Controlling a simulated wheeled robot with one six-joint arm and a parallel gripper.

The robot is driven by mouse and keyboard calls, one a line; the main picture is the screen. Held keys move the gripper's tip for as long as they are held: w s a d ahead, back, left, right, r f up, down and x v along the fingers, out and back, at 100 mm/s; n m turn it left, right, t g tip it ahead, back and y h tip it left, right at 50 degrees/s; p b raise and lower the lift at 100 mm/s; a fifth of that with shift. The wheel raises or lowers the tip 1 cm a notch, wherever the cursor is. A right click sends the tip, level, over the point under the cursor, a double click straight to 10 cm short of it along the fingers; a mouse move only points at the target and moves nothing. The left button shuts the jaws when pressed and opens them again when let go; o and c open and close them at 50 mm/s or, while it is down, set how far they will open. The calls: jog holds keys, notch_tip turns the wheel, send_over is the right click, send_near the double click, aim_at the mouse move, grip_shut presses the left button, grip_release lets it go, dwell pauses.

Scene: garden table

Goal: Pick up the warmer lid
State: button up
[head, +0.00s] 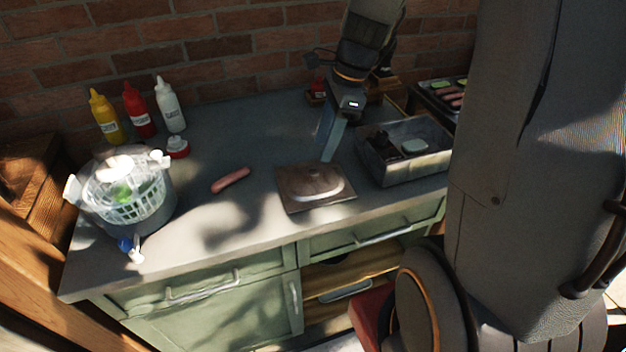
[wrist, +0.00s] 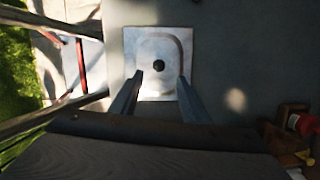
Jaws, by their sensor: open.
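The warmer lid (head: 293,199) is a square, brownish metal plate with a raised middle, lying flat on the grey counter in the head view. In the wrist view the lid (wrist: 133,48) looks silvery, with a rounded inner rim and a small dark knob (wrist: 159,66) at its centre. My gripper (head: 327,157) points down above the counter, just behind the lid. In the wrist view its two fingers (wrist: 161,77) are apart and empty, on either side of the knob's line and over the lid's near part. How high they are is hard to tell.
A metal bin (head: 381,170) with items inside stands close right of the lid. A sausage (head: 231,180) lies to the left. A pot with a white basket (head: 150,203) stands at far left. Yellow (head: 105,118), red (head: 139,112) and white (head: 170,106) bottles stand behind.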

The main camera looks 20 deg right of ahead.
aim_at(313, 172)
jog(key=shift+p+x, duration=0.95)
jog(key=shift+x, duration=2.9)
jog(key=shift+s+a, duration=0.1)
grip_shut()
